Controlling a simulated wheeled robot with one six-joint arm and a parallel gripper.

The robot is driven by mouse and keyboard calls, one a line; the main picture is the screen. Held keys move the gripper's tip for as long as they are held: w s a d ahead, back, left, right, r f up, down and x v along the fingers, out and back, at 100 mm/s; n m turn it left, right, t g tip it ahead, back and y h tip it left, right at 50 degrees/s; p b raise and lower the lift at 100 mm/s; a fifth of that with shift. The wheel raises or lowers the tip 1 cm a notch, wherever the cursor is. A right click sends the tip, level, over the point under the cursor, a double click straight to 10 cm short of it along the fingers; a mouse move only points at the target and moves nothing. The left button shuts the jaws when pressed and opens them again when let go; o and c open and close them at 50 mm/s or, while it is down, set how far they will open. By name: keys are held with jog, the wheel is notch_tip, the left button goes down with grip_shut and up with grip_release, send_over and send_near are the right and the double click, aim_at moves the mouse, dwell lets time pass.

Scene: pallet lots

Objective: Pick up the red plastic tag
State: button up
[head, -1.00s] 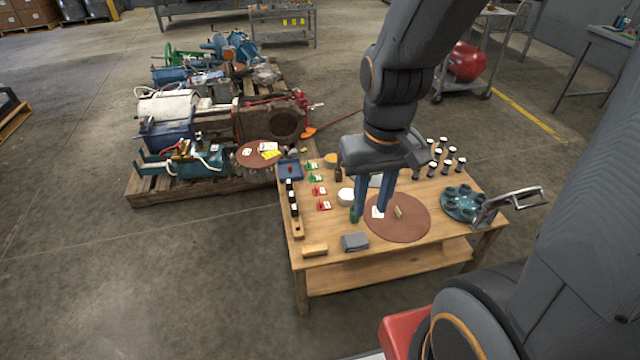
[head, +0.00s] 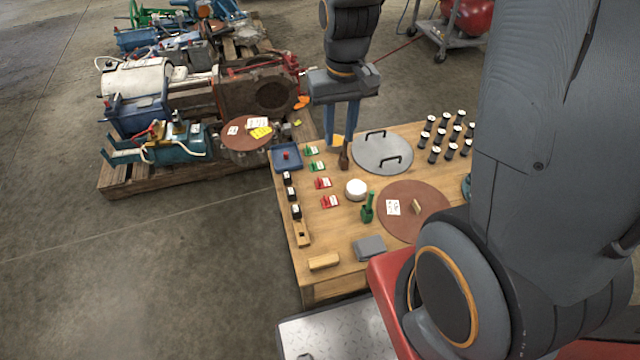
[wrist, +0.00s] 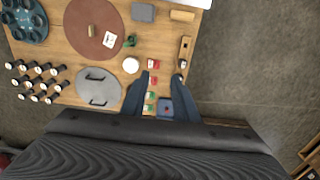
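Two red plastic tags, a farther one (head: 322,183) and a nearer one (head: 329,201), lie on the left part of the wooden table (head: 345,285). Two green tags (head: 317,165) lie in line behind them. The nearer red tag also shows in the wrist view (wrist: 153,63), just beyond the fingertips. My gripper (head: 341,145) points down above the table, near the green tags and a brown-handled brush (head: 344,158). In the wrist view my gripper (wrist: 163,76) has its two blue fingers apart with nothing between them. It does not touch either red tag.
A blue tray (head: 288,164) with a small red item stands at the back left corner. A white round tub (head: 356,190), a green item (head: 367,208) and a brown disc (head: 425,200) are to the right. Black-and-white holders line the left edge.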

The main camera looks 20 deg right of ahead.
jog(key=w+f+b, duration=0.4)
jog(key=w+f, duration=0.6)
jog(key=f, duration=0.2)
jog(key=b, duration=0.4)
send_near(319, 179)
jog(key=f, duration=0.2)
jog(key=w+f, duration=0.1)
jog(key=shift+a, duration=0.35)
jog(key=f, duration=0.5)
jog(key=shift+s+d+f, duration=0.25)
jog(key=shift+s+d, duration=0.1)
grip_shut()
